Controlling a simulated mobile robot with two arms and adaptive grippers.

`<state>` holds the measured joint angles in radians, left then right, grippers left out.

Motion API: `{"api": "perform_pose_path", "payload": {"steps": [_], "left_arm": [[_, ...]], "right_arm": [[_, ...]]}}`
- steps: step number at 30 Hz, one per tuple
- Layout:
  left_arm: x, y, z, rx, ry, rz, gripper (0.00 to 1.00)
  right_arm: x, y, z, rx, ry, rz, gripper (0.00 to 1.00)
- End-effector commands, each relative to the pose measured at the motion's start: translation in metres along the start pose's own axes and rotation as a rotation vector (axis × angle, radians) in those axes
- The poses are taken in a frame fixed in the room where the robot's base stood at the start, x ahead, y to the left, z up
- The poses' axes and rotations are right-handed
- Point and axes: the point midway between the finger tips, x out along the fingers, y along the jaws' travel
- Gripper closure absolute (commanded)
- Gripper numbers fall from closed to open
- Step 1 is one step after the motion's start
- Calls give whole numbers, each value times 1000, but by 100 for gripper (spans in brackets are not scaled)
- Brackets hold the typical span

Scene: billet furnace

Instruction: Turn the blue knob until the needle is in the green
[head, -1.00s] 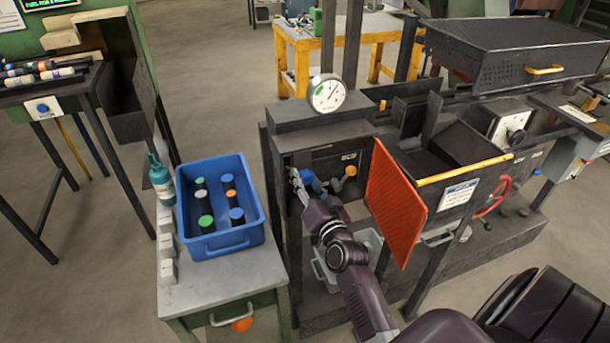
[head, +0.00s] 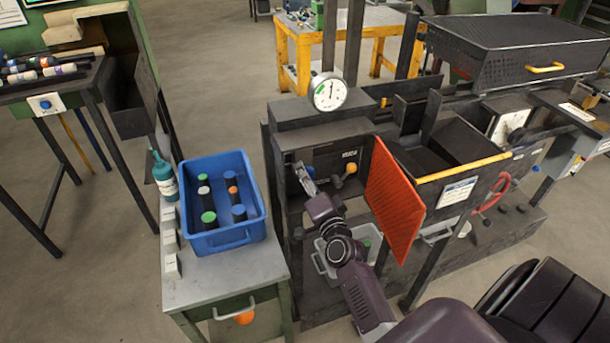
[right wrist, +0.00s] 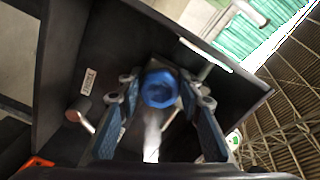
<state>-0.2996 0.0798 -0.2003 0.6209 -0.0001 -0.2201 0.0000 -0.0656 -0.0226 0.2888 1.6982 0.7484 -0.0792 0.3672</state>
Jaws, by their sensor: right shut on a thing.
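The blue knob (right wrist: 160,88) sits between the two finger pads of my right gripper (right wrist: 162,100) in the right wrist view. The gripper is shut on it. In the head view my right gripper (head: 307,176) reaches into the dark recess below the gauge and mostly hides the knob; a bit of blue shows there. The round white gauge (head: 328,92) stands on top of the housing. Its green band is on the left of the dial. The thin needle seems to point about straight up, to the right of the green. My left gripper is not in view.
An orange-red door panel (head: 397,203) stands open close to my right arm. A blue crate (head: 224,238) with several dark cylinders sits on the grey stand (head: 235,275) at left.

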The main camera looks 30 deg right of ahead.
Motion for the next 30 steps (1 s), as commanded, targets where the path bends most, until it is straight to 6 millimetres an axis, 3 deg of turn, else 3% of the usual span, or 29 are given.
{"api": "perform_pose_path", "payload": {"steps": [12,13,17,26,30], "left_arm": [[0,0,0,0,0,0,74],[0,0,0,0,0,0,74],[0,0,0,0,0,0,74],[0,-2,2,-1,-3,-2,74],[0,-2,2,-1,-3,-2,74]], "right_arm": [[0,0,-1,5,2,0,91],[0,0,-1,5,2,0,64],[0,0,-1,5,1,0,49],[-1,0,0,5,0,0,49],[-12,1,0,4,0,1,49]]}}
